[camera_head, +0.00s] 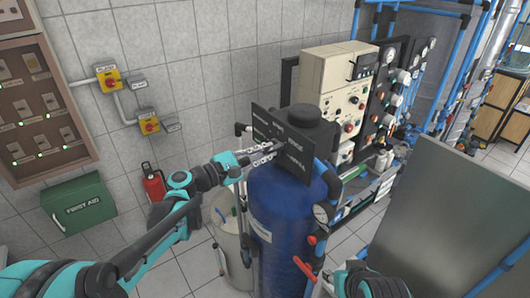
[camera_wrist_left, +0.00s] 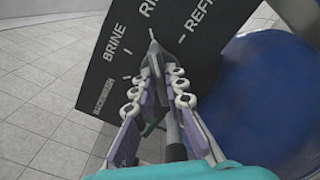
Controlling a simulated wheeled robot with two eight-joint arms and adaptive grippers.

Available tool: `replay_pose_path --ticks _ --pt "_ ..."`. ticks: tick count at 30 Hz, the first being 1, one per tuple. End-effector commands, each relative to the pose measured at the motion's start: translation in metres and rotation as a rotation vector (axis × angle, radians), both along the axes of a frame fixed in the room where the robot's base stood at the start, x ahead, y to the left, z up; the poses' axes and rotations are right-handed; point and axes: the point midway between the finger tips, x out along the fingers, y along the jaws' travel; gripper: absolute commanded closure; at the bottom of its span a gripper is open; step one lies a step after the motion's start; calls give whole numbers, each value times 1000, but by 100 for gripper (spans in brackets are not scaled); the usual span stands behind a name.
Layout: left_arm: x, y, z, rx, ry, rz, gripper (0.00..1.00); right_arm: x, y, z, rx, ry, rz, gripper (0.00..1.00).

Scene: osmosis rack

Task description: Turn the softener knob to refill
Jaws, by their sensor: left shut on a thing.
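The black softener panel (camera_head: 295,160) sits on the blue softener tank (camera_head: 285,210), below a dark rounded cap. In the wrist view the panel (camera_wrist_left: 125,60) shows white labels reading BRINE, RI and REFI, the last two partly hidden or cut off. The knob (camera_wrist_left: 153,45) is a slim grey pointer in front of the panel, its tip near the RI label. My left gripper (camera_head: 270,149) is at the panel's face; in the wrist view its fingers (camera_wrist_left: 156,88) close around the knob from both sides. My right arm shows at the bottom edge; its fingers cannot be made out.
A beige control cabinet (camera_head: 332,80) and blue pipework stand behind the tank. A red lever (camera_head: 303,268) is low in front. A grey flat panel (camera_head: 430,210) fills the right. A white container (camera_head: 228,235) stands left of the tank.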

Motion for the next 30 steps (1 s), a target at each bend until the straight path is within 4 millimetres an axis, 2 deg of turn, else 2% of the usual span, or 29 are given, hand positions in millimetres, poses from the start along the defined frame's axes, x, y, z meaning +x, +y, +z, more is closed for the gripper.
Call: replay_pose_path --ticks 8,30 --pt "0 0 -1 72 -100 0 100 0 0 -8 0 0 0 60" --pt "-2 -1 -4 403 -554 -2 100 0 0 -31 0 0 0 60"
